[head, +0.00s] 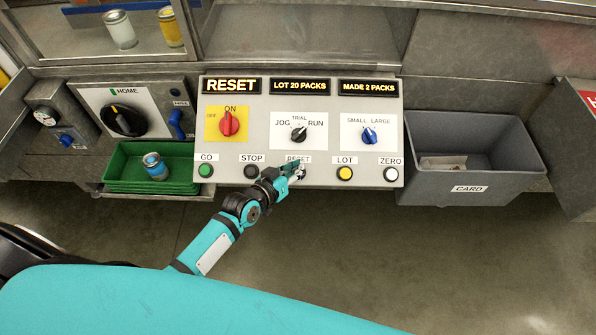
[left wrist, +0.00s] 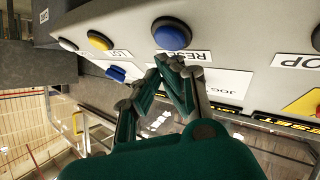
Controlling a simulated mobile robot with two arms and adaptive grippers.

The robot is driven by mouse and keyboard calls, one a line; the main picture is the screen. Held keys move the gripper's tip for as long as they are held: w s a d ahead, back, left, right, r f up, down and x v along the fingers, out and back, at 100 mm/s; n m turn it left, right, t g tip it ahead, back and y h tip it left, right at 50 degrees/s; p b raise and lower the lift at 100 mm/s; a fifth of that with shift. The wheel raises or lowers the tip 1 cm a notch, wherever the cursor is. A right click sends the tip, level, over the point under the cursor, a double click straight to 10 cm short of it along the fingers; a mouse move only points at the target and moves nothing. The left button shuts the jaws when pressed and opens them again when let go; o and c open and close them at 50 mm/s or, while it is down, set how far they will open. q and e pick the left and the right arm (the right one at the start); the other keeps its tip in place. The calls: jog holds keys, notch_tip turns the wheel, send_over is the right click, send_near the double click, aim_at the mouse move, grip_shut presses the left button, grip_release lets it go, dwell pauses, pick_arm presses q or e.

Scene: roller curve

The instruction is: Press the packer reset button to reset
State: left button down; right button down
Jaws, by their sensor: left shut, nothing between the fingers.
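The control panel (head: 310,185) faces me with a row of buttons along its lower edge. The RESET label (head: 298,159) shows in the head view, but the button under it is mostly hidden by my left gripper (head: 291,170). In the left wrist view the reset button (left wrist: 172,34) is a round blue button, with its label upside down beside it. My left gripper (left wrist: 172,64) is shut and empty, its dark green fingertips close to the button and over the label. I cannot tell whether they touch the panel. My right gripper is not in view.
The STOP button (head: 252,171) is left of my gripper and the yellow LOT button (head: 345,174) right of it. A lit display (head: 231,86) reads RESET. A grey card bin (head: 470,190) stands right; green trays (head: 125,172) holding a can (head: 155,167) stand left.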

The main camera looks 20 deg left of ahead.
pick_arm(q)
jog(key=shift+f, duration=0.1)
dwell(0.6)
jog(key=shift+w+f+b, duration=0.2)
jog(key=shift+f+b, duration=0.05)
jog(key=shift+b, duration=0.05)
jog(key=shift+w+a+f+b, duration=0.1)
jog(key=shift+w+f+b, duration=0.1)
jog(key=shift+f+b, duration=0.2)
dwell(0.6)
dwell(0.3)
jog(key=shift+s+r+p, duration=0.45)
jog(key=shift+r+p, duration=0.3)
jog(key=shift+p, duration=0.3)
